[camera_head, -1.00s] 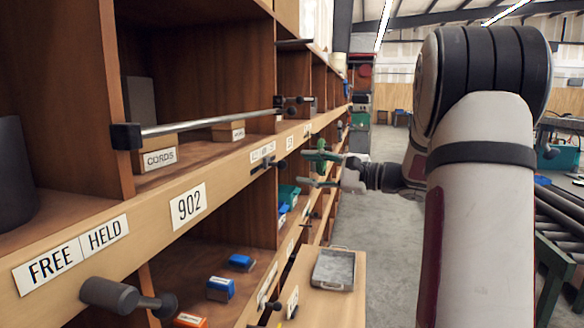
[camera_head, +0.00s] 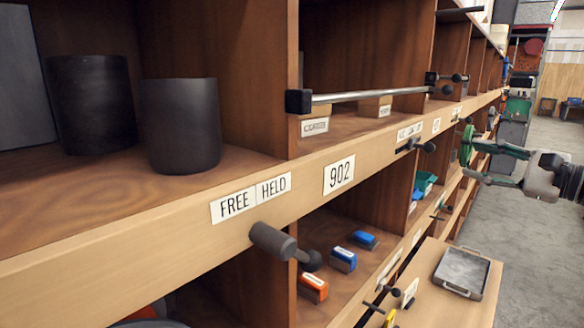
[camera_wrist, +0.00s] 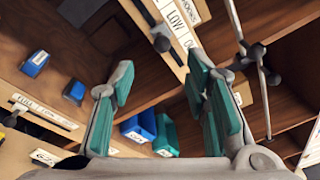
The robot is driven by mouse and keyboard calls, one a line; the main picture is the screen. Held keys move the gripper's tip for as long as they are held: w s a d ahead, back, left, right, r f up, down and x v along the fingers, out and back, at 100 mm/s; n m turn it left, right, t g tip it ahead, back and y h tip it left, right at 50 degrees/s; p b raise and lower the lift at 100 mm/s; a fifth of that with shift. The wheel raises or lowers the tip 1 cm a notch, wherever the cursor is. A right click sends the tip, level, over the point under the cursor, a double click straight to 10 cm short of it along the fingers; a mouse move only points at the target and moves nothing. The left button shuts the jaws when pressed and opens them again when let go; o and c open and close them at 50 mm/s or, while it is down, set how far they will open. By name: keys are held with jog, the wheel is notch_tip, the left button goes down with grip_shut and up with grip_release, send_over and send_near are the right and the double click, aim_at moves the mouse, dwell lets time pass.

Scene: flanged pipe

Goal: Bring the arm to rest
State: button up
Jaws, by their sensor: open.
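My gripper (camera_head: 468,162) is at the right of the head view, reaching left toward the front edge of the wooden shelf unit (camera_head: 120,240). It also shows in the wrist view (camera_wrist: 160,85), with its two green-padded fingers spread apart and nothing between them. Beyond the fingers are shelf boards, blue bins (camera_wrist: 138,126) and a teal bin (camera_wrist: 166,134). The fingers look apart from the shelf, though the exact gap is hard to tell. Most of my arm is outside the head view.
A metal rail (camera_head: 370,95) runs across an upper compartment. A dark knob (camera_head: 272,240) sticks out below the FREE and HELD labels. Dark cylinders (camera_head: 180,125) stand on the left shelf. A grey tray (camera_head: 462,270) rests on a lower board. Open floor (camera_head: 545,230) lies at right.

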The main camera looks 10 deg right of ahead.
jog(key=s+a+f+n+g, duration=0.25)
jog(key=a+n+g, duration=0.2)
jog(key=a, duration=0.85)
jog(key=s+a+f+n+g, duration=0.2)
jog(key=s+a+n+g, duration=0.25)
jog(key=a, duration=0.75)
jog(key=s+a+f+n+h, duration=0.2)
jog(key=s+n+h, duration=0.2)
jog(key=s, duration=0.3)
jog(key=s+a+f+n+g+h, duration=0.1)
jog(key=s+a+f+n+h, duration=0.1)
jog(key=s+n+h, duration=0.2)
jog(key=s+n, duration=0.2)
jog(key=s, duration=0.1)
jog(key=shift+s+a+f, duration=0.3)
jog(key=shift+s+a, duration=0.1)
